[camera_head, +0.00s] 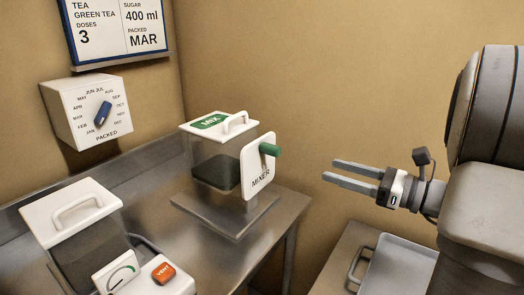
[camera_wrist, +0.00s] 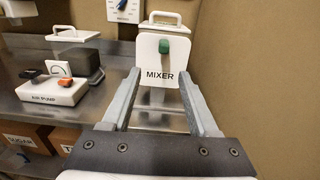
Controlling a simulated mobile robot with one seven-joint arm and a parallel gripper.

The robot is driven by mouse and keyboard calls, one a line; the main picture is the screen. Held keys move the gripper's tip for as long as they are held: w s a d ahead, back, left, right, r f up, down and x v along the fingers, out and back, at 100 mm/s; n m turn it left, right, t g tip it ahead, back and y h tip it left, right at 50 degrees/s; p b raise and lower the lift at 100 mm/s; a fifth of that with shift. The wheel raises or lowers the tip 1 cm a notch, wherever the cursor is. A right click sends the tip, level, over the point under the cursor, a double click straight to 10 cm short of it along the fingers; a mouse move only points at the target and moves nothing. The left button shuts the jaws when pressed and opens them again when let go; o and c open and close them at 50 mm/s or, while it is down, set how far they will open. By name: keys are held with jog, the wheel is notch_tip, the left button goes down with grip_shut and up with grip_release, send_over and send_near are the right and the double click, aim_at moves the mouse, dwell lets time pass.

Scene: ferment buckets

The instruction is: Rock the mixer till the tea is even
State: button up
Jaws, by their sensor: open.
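The mixer (camera_head: 216,160) is a clear box with dark contents low inside and a white lid with a green MIX label. It stands on a grey plate on the metal bench. Its white front panel (camera_head: 257,167) reads MIXER and carries a green handle (camera_head: 270,150) in a slot. In the wrist view the green handle (camera_wrist: 165,47) is ahead, beyond my fingertips. My gripper (camera_head: 345,174) is open and empty, to the right of the mixer and apart from it. How even the tea is cannot be told.
A lidded container (camera_head: 75,225) stands at the left beside an air pump (camera_wrist: 52,92) with an orange VENT switch (camera_head: 163,272). A dial box (camera_head: 88,112) and a tea sign (camera_head: 118,30) are on the wall. A grey tray (camera_head: 400,268) lies below my arm. Boxes sit under the bench.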

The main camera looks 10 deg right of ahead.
aim_at(280, 152)
jog(key=x, duration=0.5)
jog(key=b+x, duration=0.1)
jog(key=x, duration=1.1)
jog(key=shift+w+d+r, duration=0.2)
jog(key=shift+w+d, duration=0.05)
jog(key=shift+w, duration=0.15)
grip_shut()
dwell(0.6)
